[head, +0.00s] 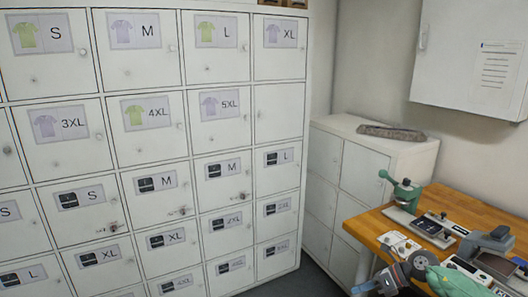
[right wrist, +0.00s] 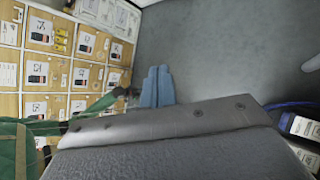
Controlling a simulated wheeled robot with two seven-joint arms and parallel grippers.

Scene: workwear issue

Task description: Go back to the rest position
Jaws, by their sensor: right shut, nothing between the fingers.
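My right gripper (head: 368,286) shows at the lower right of the head view, in front of the wooden table. In the right wrist view its two blue fingers (right wrist: 158,72) lie together with nothing between them. Below them in that view is grey floor (right wrist: 225,45), and the fingers touch nothing that I can see. My left gripper is in neither view.
A wall of white lockers (head: 148,143) with size labels fills the left and middle of the head view. A wooden table (head: 372,222) with several devices stands at the right, beside a low white cabinet (head: 355,165). A white wall cabinet (head: 450,60) hangs above.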

